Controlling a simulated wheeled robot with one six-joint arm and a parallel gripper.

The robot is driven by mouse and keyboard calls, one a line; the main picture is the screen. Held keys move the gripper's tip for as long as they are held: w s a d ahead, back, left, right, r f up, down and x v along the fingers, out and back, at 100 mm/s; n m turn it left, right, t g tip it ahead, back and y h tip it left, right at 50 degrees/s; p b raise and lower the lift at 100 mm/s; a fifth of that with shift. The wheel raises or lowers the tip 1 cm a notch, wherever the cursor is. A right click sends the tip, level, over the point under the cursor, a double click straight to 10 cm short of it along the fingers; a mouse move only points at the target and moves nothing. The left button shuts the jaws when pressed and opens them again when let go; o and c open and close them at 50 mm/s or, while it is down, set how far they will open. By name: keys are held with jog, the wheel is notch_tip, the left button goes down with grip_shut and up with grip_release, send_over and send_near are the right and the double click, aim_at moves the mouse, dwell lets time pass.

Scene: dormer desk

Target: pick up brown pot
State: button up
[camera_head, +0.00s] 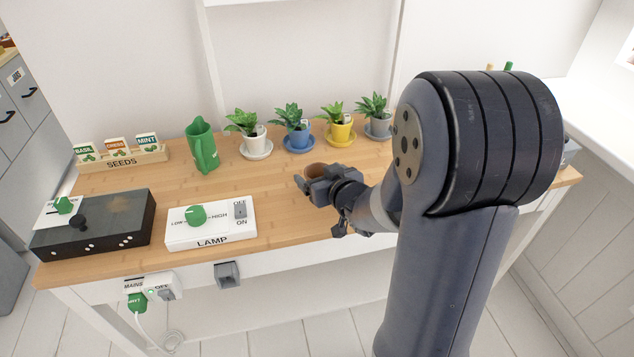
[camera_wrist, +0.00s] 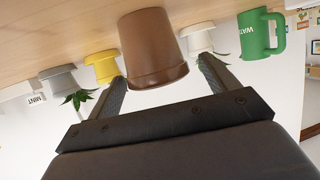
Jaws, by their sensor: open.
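The brown pot (camera_wrist: 153,45) fills the upper middle of the wrist view, appearing upside down there, with its rim toward my gripper. My gripper (camera_wrist: 162,72) is open, with one finger at each side of the pot. I cannot tell whether either finger touches it. In the head view, the pot (camera_head: 316,169) stands on the wooden desk, partly hidden by my gripper (camera_head: 308,184), which reaches it from the right at low height.
Several potted plants on saucers, including a yellow pot (camera_head: 340,132) and a blue pot (camera_head: 297,138), stand behind. A green watering can (camera_head: 203,148) stands left. The lamp box (camera_head: 210,226) is at the front left. Bare desk (camera_head: 265,181) lies between.

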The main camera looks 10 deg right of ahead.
aim_at(314, 168)
jog(key=x, duration=0.3)
jog(key=shift+w, duration=0.25)
jog(key=shift+c, duration=0.5)
jog(key=shift+d, duration=0.1)
jog(key=c, duration=1)
